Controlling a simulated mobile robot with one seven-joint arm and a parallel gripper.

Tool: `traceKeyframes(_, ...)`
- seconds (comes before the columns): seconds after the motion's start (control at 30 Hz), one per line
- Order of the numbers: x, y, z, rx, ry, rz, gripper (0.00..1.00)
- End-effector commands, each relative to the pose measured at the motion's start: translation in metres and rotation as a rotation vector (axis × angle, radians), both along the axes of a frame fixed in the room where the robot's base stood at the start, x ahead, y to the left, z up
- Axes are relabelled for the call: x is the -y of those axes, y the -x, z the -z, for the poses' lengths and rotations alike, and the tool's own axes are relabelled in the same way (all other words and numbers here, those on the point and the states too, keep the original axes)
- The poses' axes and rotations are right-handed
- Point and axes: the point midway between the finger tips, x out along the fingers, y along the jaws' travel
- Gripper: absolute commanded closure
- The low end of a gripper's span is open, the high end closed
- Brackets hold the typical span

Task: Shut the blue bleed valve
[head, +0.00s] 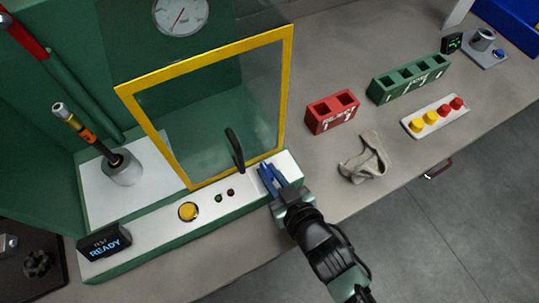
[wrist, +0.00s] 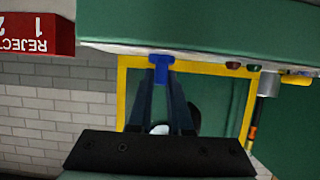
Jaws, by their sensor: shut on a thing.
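The blue bleed valve (head: 266,174) is at the right end of the white front panel (head: 150,232) of the green test bench. It also shows in the wrist view as a small blue T-shaped handle (wrist: 161,60). My gripper (head: 275,184) reaches it from the front right. In the wrist view my gripper (wrist: 162,80) has its two dark fingers converging on the blue handle, shut on it. The fingers partly cover the handle, and its exact turn angle is hard to tell.
A yellow-framed clear guard (head: 288,90) with a black handle (head: 235,150) stands just behind. A yellow button (head: 188,212) and a READY display (head: 104,243) are left. A red bin (head: 332,112), a grey cloth-like item (head: 366,158) and a green rack (head: 408,80) are right.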

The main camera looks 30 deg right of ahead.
Motion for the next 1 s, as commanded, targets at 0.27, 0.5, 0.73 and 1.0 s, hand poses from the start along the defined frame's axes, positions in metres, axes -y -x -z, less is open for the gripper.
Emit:
traceKeyframes(0.27,0.0011,0.0002,0.0006,-0.001,0.001,-0.009,1.0)
traceKeyframes(0.5,0.0008,0.0004,0.0011,-0.002,0.001,-0.009,0.79)
traceKeyframes(0.73,0.0004,0.0003,0.0011,-0.002,0.0,-0.01,0.53)
traceKeyframes(1.0,0.0,0.0002,0.0008,-0.002,-0.001,-0.009,0.53)
